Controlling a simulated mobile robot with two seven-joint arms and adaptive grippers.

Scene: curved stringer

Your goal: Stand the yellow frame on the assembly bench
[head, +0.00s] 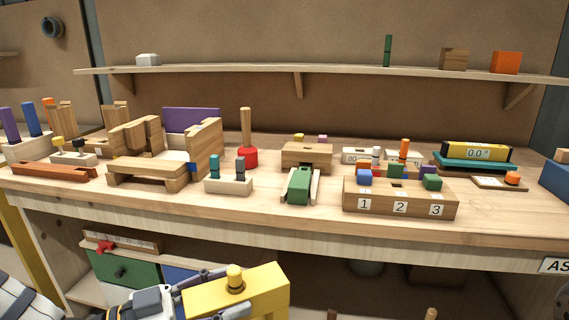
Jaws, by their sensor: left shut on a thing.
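The yellow frame (262,281) is at the bottom middle of the head view, below the bench's front edge. It has a flat top bar with a knob on it and a leg going down at its right end. My left gripper (226,289) is shut on the yellow frame, its fingers around the knob. The lower part of the frame is cut off by the picture's edge. The assembly bench (310,223) runs across the view behind and above the frame. My right gripper is not in view.
The bench top is crowded. A numbered wooden block (400,203), a green piece in a clip holder (300,185), a peg block (229,186) and a reddish bar (54,172) stand near its front. A shelf (320,74) hangs behind. Bare wood shows at far front right.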

